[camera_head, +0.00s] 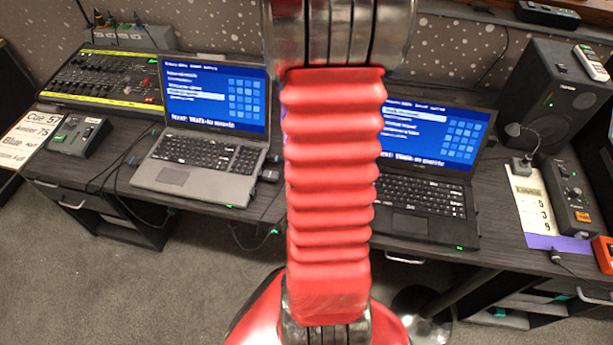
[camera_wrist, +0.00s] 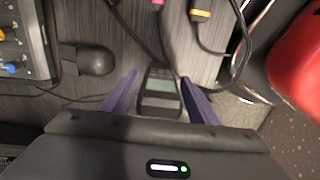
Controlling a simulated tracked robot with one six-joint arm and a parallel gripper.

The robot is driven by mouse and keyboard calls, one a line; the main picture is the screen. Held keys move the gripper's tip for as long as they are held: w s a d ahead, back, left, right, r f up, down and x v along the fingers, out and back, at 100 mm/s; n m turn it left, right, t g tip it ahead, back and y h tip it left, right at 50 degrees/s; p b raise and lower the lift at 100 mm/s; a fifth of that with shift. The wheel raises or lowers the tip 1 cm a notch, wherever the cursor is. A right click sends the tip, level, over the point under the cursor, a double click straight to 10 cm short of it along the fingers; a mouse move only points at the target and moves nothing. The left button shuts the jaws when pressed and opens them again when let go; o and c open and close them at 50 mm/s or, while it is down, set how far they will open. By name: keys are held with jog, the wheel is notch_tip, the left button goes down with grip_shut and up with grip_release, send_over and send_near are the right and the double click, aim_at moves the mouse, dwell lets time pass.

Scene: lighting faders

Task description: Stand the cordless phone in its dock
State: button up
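In the wrist view, the two purple fingers of my gripper (camera_wrist: 160,80) are apart, with a small dark device with a grey-green screen (camera_wrist: 160,92) between them. Narrow gaps show on both sides of it, and its lower end meets the dark gripper body in the picture. I cannot tell whether this device is the cordless phone. In the head view, a pale handset-like thing with dark keys (camera_head: 590,62) lies on top of the black speaker at the right. I cannot make out the dock for certain. My red arm hides my gripper in the head view.
Two open laptops (camera_head: 210,165) stand on the dark desk. A lighting console (camera_head: 105,78) is at the left, the speaker (camera_head: 552,95) at the right. In the wrist view, a black mouse (camera_wrist: 88,60), loose cables (camera_wrist: 212,45) and a knobbed console (camera_wrist: 20,45) are near my gripper.

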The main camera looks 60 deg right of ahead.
jog(key=c, duration=1.1)
jog(key=shift+r, duration=0.1)
notch_tip(320, 180, up, 10)
jog(key=shift+f, duration=0.1)
dwell(0.5)
